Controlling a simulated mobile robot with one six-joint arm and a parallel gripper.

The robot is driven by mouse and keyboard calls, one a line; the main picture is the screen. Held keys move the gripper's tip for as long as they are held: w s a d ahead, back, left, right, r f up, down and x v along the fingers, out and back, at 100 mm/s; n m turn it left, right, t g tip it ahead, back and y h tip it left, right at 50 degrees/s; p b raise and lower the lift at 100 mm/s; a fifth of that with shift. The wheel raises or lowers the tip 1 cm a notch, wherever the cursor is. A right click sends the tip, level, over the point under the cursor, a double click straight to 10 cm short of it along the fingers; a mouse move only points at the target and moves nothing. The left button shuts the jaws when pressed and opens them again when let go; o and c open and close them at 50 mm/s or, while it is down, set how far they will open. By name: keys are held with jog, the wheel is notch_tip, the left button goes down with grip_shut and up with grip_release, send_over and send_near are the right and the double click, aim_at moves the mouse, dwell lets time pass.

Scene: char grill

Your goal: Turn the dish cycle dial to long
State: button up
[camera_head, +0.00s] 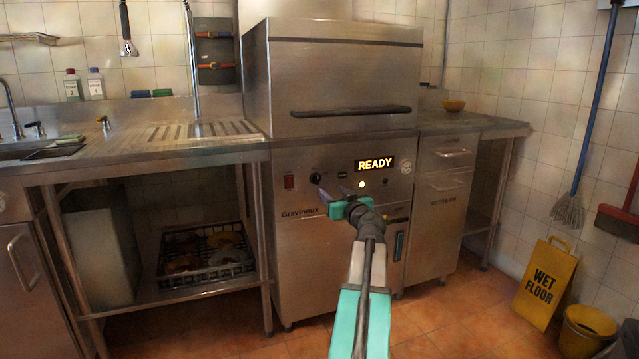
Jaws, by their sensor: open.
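A steel dishwasher (335,255) stands in the middle, with a lit "READY" display on its front panel. A small round black dial (316,178) sits on the panel, left of the display. Its pointer setting and any labels are too small to read. Another small round control (406,168) is right of the display. My gripper (333,192) is open and empty in front of the panel. In the picture its fingertips are just below and right of the black dial. I cannot tell how far they are from the panel.
A red switch (289,182) is left of the dial. The hood (340,75) with its long black handle is above the panel. A steel counter (130,150) stands left, drawers (447,185) right. A yellow wet floor sign (545,284) and bucket (586,330) stand at the right.

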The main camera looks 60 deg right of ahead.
aim_at(318, 180)
jog(key=shift+b+x, duration=1.25)
jog(key=shift+x, duration=5.05)
jog(key=c, duration=1)
